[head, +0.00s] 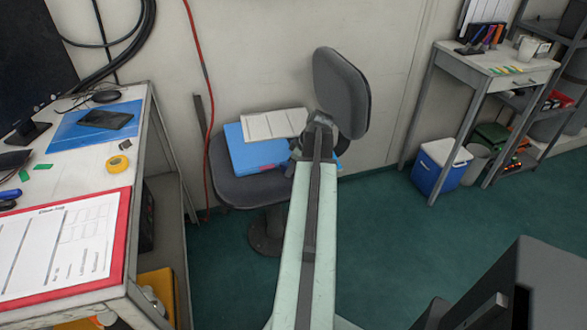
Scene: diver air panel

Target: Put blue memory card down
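My arm reaches up the middle of the head view, and its end with my gripper (319,128) is in front of the grey office chair (342,92). The fingers are hidden or too small to make out, so I cannot tell whether they are open, shut or holding anything. I cannot make out a blue memory card for sure. A small blue patch (339,163) shows just right of the arm, below the gripper; I cannot tell what it is. Small green pieces (43,166) lie on the white desk (88,162) at left.
The desk also holds a blue mat (70,133) with a dark tablet (106,119), yellow tape (118,165) and a red clipboard (62,245). A blue folder (250,152) and papers (272,124) lie on the chair seat. A side table (492,62) and blue cooler (438,168) stand right.

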